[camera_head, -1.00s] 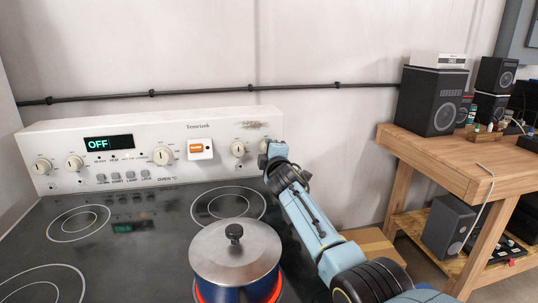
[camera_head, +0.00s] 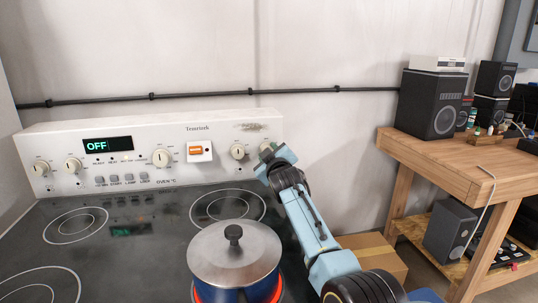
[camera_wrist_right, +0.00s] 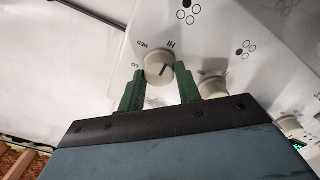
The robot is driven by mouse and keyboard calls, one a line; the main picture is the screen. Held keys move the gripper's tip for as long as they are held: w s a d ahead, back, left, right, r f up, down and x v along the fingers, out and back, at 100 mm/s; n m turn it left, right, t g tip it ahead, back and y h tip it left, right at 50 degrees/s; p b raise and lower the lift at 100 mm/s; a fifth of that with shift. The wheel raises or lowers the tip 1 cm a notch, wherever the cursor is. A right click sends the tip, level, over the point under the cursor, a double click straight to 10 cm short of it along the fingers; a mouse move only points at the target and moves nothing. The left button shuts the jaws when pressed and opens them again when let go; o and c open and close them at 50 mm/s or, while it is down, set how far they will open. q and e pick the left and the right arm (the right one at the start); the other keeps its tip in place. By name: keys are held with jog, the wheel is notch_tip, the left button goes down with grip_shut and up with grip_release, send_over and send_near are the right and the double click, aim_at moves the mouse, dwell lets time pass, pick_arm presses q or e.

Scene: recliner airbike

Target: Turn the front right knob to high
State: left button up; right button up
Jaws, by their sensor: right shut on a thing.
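The stove's back panel (camera_head: 225,130) carries a row of round white knobs. My right gripper (camera_head: 267,152) is at the rightmost knob and hides most of it in the head view. In the right wrist view that knob (camera_wrist_right: 159,66) sits between the green fingers of my gripper (camera_wrist_right: 160,88), which is shut on it. HI, MED and LO labels show around the knob. Its dark pointer line slants toward the upper right, on the HI side. A blue pot (camera_head: 237,293) with a metal lid (camera_head: 234,255) stands on the front right burner, which glows red-orange. My left gripper is not in view.
A neighbouring knob (camera_head: 237,151) is close to the left of my gripper, and it shows in the wrist view (camera_wrist_right: 213,86). The oven display (camera_head: 107,144) reads OFF. A wooden table (camera_head: 450,165) with speakers stands right. A cardboard box (camera_head: 372,252) is beside the stove.

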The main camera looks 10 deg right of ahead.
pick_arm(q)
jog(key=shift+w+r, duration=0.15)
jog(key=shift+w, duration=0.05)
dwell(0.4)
pick_arm(e)
jog(key=o, duration=1)
jog(key=shift+c, duration=0.2)
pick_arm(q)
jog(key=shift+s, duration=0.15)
pick_arm(e)
jog(key=shift+s, duration=0.1)
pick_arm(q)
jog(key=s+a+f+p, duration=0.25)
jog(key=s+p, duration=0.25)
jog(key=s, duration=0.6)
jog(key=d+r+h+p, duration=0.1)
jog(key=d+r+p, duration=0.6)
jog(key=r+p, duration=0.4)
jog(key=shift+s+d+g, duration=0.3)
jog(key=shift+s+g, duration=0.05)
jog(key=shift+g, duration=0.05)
pick_arm(e)
jog(key=shift+s, duration=6.65)
